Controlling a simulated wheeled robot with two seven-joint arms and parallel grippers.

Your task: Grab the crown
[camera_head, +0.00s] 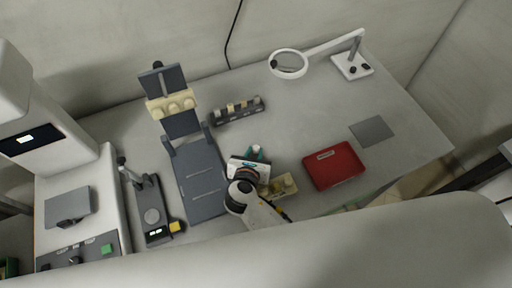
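I cannot clearly make out a crown. A small beige block with rounded bumps (281,187) lies on the table, just right of my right gripper. A teal piece (256,152) shows just beyond the gripper, partly hidden by it. My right gripper (252,163) is over the middle of the table, and its white wrist with a dark ring hides what is below. I cannot tell whether its fingers are open or shut, or whether it touches the teal piece. My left gripper is not in view.
A grey stand (202,180) carries a beige toothed model (171,104). A dark rack with several blocks (238,110) stands behind. A red tray (333,166), a grey mat (372,131) and a magnifier lamp (289,64) are at right. A white machine (48,140) stands left.

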